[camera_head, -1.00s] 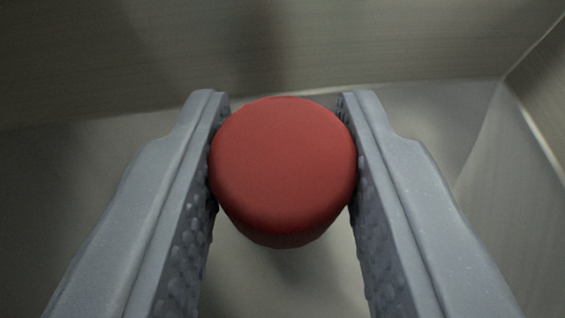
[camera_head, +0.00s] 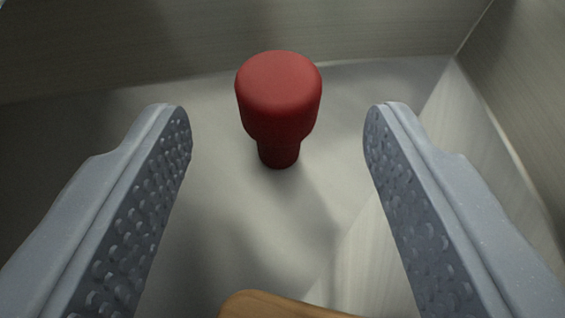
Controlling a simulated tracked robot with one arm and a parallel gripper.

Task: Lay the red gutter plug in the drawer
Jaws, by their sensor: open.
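The red gutter plug (camera_head: 279,95) stands upright on its narrow end on the pale metal floor of the drawer (camera_head: 225,215), near the back wall. Its wide rounded cap is on top. My gripper (camera_head: 279,125) is open, with one grey studded finger on each side of the plug. There is a clear gap between each finger and the plug, and nothing is held. The fingers sit nearer the camera than the plug.
Metal walls stand behind the plug (camera_head: 180,45) and at the right (camera_head: 515,100). A wooden-coloured rounded piece (camera_head: 270,306) shows at the bottom edge, mostly cut off. The floor around the plug is bare.

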